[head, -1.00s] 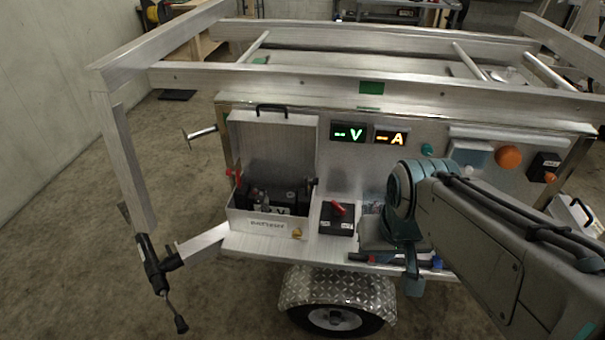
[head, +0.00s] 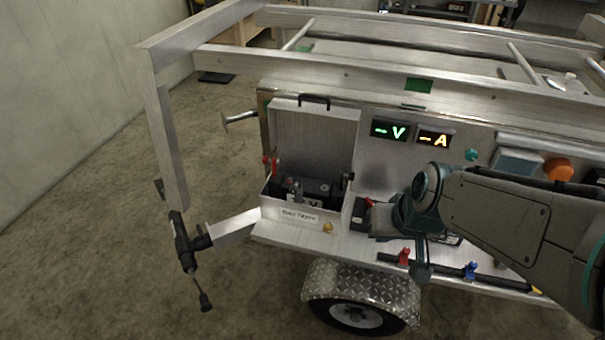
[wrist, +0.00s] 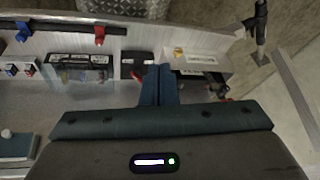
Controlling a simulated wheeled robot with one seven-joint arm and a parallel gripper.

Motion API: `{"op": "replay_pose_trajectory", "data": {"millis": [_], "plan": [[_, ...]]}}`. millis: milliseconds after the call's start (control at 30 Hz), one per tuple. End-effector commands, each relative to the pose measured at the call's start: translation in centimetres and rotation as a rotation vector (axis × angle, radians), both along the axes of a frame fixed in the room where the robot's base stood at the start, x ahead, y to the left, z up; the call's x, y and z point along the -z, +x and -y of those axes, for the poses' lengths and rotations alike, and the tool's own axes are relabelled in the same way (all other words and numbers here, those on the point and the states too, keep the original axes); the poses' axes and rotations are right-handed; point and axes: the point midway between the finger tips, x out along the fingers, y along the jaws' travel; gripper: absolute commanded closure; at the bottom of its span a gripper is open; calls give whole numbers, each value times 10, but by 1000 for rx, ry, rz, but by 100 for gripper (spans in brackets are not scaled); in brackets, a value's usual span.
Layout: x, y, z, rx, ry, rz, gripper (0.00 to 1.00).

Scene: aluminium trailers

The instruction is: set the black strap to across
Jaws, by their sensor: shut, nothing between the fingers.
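The open metal battery box (head: 277,214) stands on the trailer's shelf with a dark battery (head: 312,188) inside. I cannot clearly make out the black strap or how it lies; dark parts show at the battery and at the box's right wall. The box also shows at the right of the wrist view (wrist: 208,67), mostly seen from above and partly hidden. My gripper (head: 422,274) is shut and empty, to the right of the box and apart from it. Its closed fingers (wrist: 158,70) show in the wrist view, pointing toward the shelf beside the black switch box.
The black switch box (head: 360,213) with a red lever is just right of the battery box, partly behind my arm. A red clip (head: 404,257) and a blue clip (head: 471,269) sit on the shelf's front bar. The raised lid (head: 315,135) stands behind the battery.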

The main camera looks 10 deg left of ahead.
Motion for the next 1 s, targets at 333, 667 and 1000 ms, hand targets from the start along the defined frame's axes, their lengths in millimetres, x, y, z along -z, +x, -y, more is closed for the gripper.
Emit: {"op": "replay_pose_trajectory", "data": {"millis": [333, 667, 1000], "plan": [[67, 50, -124, -255, -8, 198, 100], [133, 56, -184, -425, -326, 459, 100], [147, 30, -207, -613, -885, 836, 100]]}}
